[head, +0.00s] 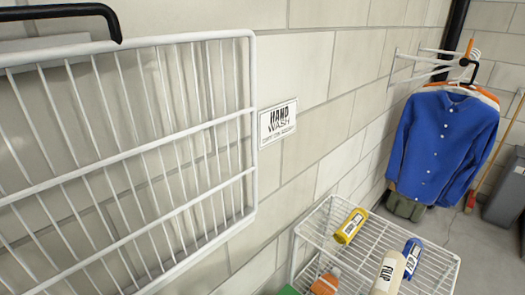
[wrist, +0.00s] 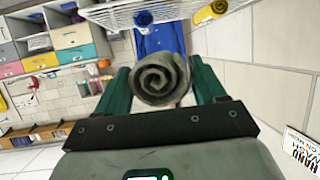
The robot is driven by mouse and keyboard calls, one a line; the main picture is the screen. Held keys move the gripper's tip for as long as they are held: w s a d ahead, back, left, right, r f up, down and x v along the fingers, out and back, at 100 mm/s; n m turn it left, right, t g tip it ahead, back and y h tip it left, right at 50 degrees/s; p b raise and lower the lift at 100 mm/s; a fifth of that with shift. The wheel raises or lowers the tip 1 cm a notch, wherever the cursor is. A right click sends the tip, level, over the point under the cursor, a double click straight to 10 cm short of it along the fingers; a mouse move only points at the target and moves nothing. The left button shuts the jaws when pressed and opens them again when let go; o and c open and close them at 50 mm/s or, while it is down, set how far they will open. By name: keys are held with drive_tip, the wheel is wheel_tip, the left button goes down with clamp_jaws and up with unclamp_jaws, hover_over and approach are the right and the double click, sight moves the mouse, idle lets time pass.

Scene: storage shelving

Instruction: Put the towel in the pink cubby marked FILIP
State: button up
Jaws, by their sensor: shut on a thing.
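My gripper (wrist: 163,82) has dark green fingers and is shut on the towel (wrist: 160,78), a grey-green roll with its spiral end showing in the wrist view. The towel sits between the two fingers, clear of any surface that I can make out. A bank of coloured cubbies (wrist: 66,27) stands at the upper left of the wrist view, with pink, yellow and teal fronts. A pink front (wrist: 10,70) shows at the left edge. I cannot read a FILIP mark on any cubby. Neither gripper nor towel shows in the head view.
A white wire rack (head: 127,141) fills the left of the head view. A lower wire shelf (head: 322,214) holds several bottles, including a yellow bottle (head: 351,226) and a cream bottle (head: 388,272). A blue shirt (head: 443,145) hangs from a wall rack. Bare floor shows at right.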

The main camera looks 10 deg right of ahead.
drive_tip(key=w+a+f+n+t+y, duration=0.2)
drive_tip(key=a+f+n+y, duration=0.1)
drive_tip(key=f, duration=0.5)
drive_tip(key=w+a+f+n+t+y, duration=0.2)
drive_tip(key=a+f+n+y, duration=0.2)
drive_tip(key=f+n+y, duration=0.2)
wheel_tip(320, 180, down, 3)
drive_tip(key=shift+w+a+r+y, duration=0.2)
drive_tip(key=shift+w+y, duration=0.15)
drive_tip(key=shift+y, duration=0.15)
drive_tip(key=shift+a, duration=0.1)
